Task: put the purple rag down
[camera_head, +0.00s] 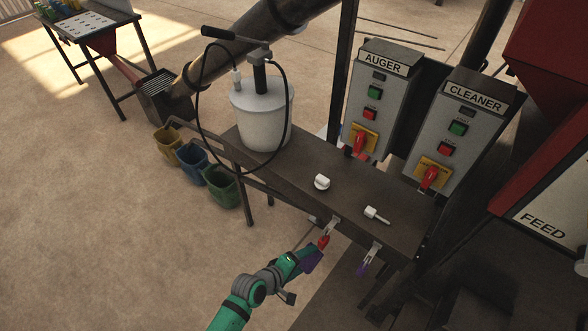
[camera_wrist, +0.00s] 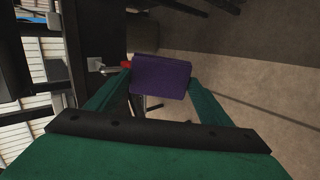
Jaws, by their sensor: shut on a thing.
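The purple rag (camera_head: 312,262) is at the end of my green arm, just in front of the table's near edge. In the wrist view the rag (camera_wrist: 160,77) spans the space between the two green fingers as a dark purple block. My gripper (camera_head: 306,256) is shut on it and holds it in the air, near a red item (camera_head: 323,242) hanging at the table edge. Whether the rag touches that item cannot be told.
The dark table (camera_head: 345,207) carries a white pump pail (camera_head: 262,115) and two small white items (camera_head: 322,182). A purple item (camera_head: 362,269) hangs at its edge. Yellow, blue and green buckets (camera_head: 222,186) stand left. AUGER (camera_head: 379,100) and CLEANER (camera_head: 459,130) panels stand behind.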

